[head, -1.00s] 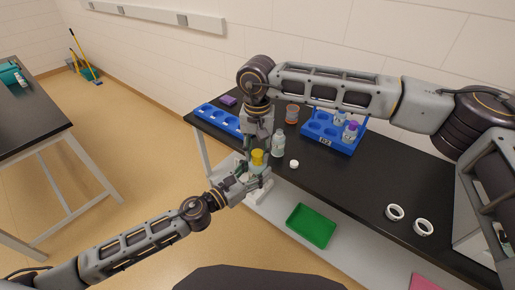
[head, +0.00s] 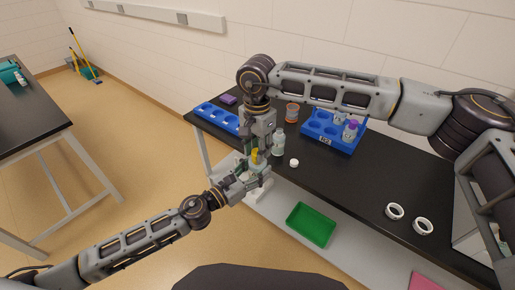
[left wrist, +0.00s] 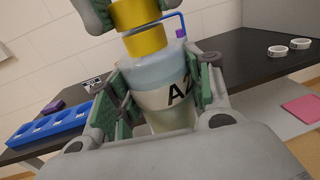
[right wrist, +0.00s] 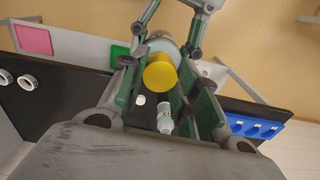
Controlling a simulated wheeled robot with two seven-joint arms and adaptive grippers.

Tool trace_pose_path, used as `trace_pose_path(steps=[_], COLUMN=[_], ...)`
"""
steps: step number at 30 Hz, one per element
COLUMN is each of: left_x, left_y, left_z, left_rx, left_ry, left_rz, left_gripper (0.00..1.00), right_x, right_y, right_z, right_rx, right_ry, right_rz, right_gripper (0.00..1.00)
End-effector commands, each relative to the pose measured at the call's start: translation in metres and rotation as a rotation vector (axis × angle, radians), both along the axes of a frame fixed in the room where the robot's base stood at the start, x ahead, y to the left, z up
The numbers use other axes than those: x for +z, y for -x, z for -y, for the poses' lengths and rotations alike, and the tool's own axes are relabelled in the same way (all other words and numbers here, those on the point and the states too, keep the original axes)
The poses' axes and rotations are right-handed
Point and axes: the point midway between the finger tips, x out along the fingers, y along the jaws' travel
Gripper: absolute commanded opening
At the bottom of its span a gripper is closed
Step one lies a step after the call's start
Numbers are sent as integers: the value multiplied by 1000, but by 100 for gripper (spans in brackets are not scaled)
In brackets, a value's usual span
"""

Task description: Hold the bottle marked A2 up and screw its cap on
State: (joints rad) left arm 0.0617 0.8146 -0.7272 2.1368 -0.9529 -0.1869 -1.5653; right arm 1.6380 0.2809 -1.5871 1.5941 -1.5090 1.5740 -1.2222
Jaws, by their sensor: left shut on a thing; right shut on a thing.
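The bottle marked A2 (left wrist: 165,95) is clear with a pale blue upper part and a white label, partly covered by my fingers. My left gripper (left wrist: 150,105) is shut around its body and holds it off the table, near the front edge. It leans slightly in the left wrist view. A yellow cap (left wrist: 145,40) is at its top; a step divides the yellow into two bands, and I cannot tell how firmly it sits. My right gripper (right wrist: 162,85) is shut on the yellow cap, which shows round from above in the right wrist view (right wrist: 160,72).
A blue rack (head: 340,143) with bottles, an orange-banded jar (head: 292,113) and a long blue rack (head: 212,117) stand behind. White rings (head: 395,211) lie right. A green tray (head: 311,225) is below.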

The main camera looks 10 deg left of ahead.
Motion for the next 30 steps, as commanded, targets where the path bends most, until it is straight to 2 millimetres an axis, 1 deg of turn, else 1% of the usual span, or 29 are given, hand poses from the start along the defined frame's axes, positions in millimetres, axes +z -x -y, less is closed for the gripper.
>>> trace_pose_path(steps=[30], left_x=[0], left_y=[1], left_z=[0], left_rx=[-1], left_ry=[0], left_rz=[0], left_gripper=[0], right_x=[0], right_y=[0], right_z=[-1], right_rx=[-828], right_ry=[-4], right_rz=[2], right_gripper=[23])
